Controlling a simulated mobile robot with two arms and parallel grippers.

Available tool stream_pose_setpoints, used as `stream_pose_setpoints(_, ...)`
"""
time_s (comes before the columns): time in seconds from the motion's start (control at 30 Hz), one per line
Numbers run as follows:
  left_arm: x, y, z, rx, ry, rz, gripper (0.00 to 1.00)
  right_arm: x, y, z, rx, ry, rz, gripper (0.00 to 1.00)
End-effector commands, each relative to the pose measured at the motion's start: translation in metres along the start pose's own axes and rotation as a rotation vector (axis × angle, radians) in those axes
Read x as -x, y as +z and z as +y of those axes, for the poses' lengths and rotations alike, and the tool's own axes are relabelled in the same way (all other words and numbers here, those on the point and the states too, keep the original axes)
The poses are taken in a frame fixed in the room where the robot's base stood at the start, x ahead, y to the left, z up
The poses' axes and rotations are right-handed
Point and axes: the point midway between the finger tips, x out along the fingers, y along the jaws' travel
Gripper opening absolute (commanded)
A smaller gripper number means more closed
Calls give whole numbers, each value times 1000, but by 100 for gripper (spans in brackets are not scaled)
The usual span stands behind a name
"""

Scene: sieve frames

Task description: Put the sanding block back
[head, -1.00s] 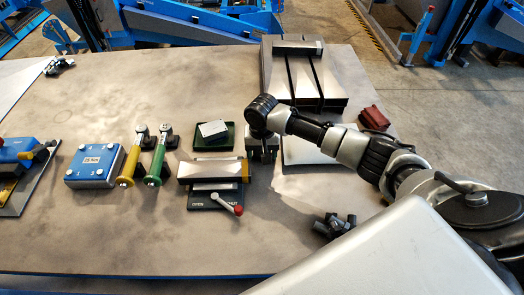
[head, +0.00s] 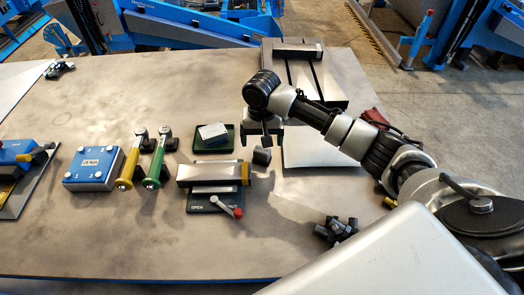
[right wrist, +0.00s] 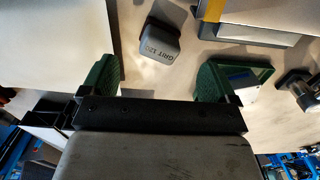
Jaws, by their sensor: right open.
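The sanding block (head: 262,156) is a small dark grey block on the bare table, right of the green tray and behind the vise-like metal fixture. In the right wrist view the sanding block (right wrist: 160,40) reads "GRIT 120" and lies beyond the fingertips, in the gap between them. My right gripper (head: 265,140) is open and empty, above and slightly behind the block. Its green fingers (right wrist: 158,75) are wide apart and not touching it. My left gripper is out of view.
The green tray (head: 227,148) holds a white-and-blue block (head: 211,131). The fixture (head: 208,174) with a red-knobbed lever stands in front.

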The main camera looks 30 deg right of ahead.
Motion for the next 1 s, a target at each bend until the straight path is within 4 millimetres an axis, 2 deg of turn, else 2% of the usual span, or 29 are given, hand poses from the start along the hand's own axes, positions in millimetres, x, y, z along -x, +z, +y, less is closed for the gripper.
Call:
stream_pose_setpoints(0.1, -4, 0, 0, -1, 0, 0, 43, 23, 0, 0, 0, -2, 4, 90)
stream_pose_setpoints(0.3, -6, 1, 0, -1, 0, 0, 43, 44, 0, 0, 0, -1, 1, 90)
stream_pose_setpoints(0.87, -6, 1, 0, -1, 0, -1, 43, 48, 0, 0, -1, 1, 0, 90)
stream_pose_setpoints(1.0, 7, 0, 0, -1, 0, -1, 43, 62, 0, 0, -1, 0, 0, 90)
